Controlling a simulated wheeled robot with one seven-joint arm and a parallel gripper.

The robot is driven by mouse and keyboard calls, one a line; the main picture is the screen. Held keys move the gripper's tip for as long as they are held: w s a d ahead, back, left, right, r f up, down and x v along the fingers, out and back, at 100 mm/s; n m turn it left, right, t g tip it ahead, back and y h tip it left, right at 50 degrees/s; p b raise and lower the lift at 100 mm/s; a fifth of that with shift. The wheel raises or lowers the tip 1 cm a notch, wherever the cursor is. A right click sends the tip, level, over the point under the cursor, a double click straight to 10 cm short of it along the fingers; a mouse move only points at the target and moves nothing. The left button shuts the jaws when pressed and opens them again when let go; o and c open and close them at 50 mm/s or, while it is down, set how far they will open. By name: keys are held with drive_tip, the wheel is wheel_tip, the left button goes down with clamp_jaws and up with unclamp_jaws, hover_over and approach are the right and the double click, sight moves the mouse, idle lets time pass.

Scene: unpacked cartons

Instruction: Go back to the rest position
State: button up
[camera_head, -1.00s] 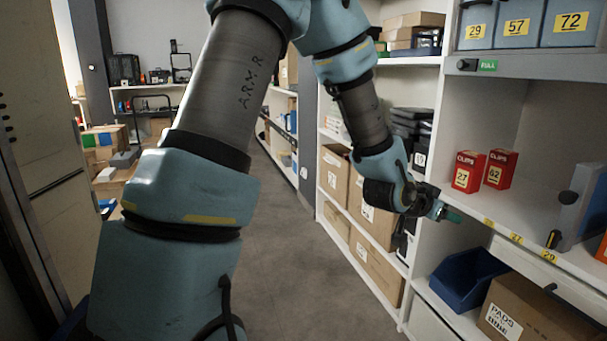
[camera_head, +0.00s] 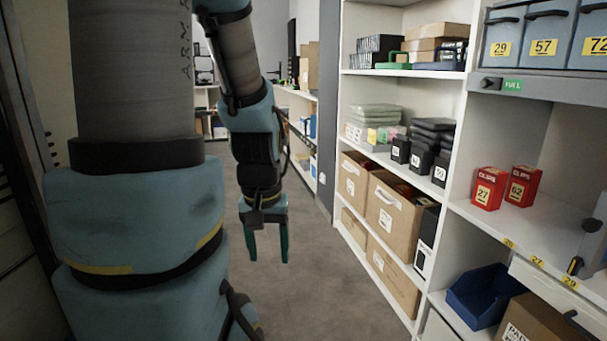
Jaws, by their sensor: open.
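My gripper (camera_head: 267,248) hangs in the aisle at the centre-left of the head view, fingers pointing down. Its two teal fingers stand apart with nothing between them. It is over the grey floor, clear of the shelves. My blue and grey arm covers much of the left side and hides what is behind it.
Nearer, red clips boxes (camera_head: 489,188) stand on a shelf above a blue bin (camera_head: 483,297). The aisle floor (camera_head: 325,275) is free.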

wheel_tip(320, 180, up, 16)
drive_tip(key=p, duration=1.4)
drive_tip(key=shift+f, duration=0.1)
idle(1.1)
